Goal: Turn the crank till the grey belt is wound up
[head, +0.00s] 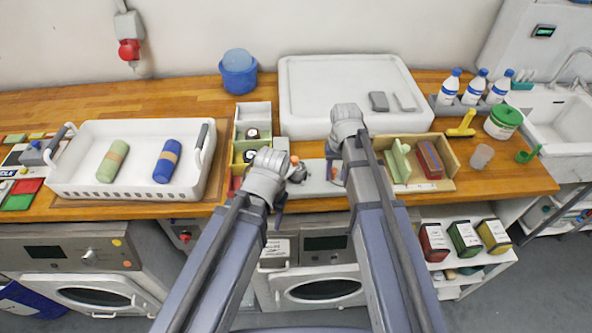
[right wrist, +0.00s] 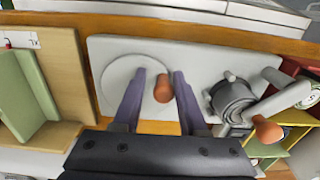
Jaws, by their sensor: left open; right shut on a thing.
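A light grey plate (right wrist: 110,50) on the bench carries a round disc (right wrist: 108,75) with an orange-brown knob (right wrist: 162,90). My right gripper (right wrist: 164,82) is shut on this knob, one finger on each side. In the head view my right gripper (head: 335,165) hides most of the disc. Beside the disc is a grey rolled spool (right wrist: 233,98), perhaps the belt; I see no loose belt end. My left gripper (head: 280,195) is open and empty, near the bench front by the spool.
A wooden box (head: 437,183) with a green piece stands right of the plate. A narrow compartment tray (head: 240,133) stands left, beyond it a white basket (head: 130,185) with two rolls. A large white tray (head: 340,90) lies behind.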

